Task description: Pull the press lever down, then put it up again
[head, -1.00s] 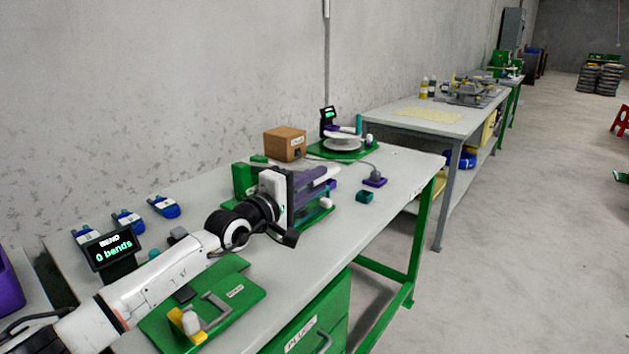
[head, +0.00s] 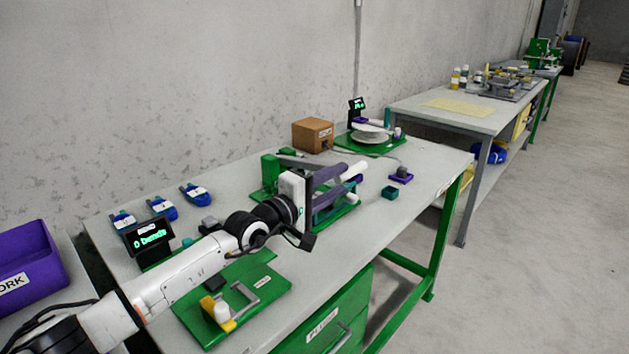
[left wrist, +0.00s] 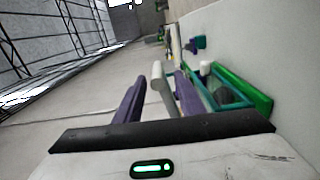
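The press stands on a green base (head: 262,196) with a green block (head: 270,166) in the head view, partly hidden behind my left gripper. Its lever has a pale grip (head: 357,168) and a grey shaft; in the left wrist view the lever (left wrist: 159,80) lies lengthwise between the purple fingers. My left gripper (head: 338,184) is open, with a finger on each side of the lever; it also shows in the left wrist view (left wrist: 157,97). A gap shows between the left-hand finger and the lever. Contact at the other finger cannot be told. My right gripper is out of view.
A green plate (head: 270,290) with a grey handle lies at the front of the table, beside a display reading 0 bends (head: 148,237). A cardboard box (head: 312,134) and a scale-like device (head: 370,138) stand behind the press.

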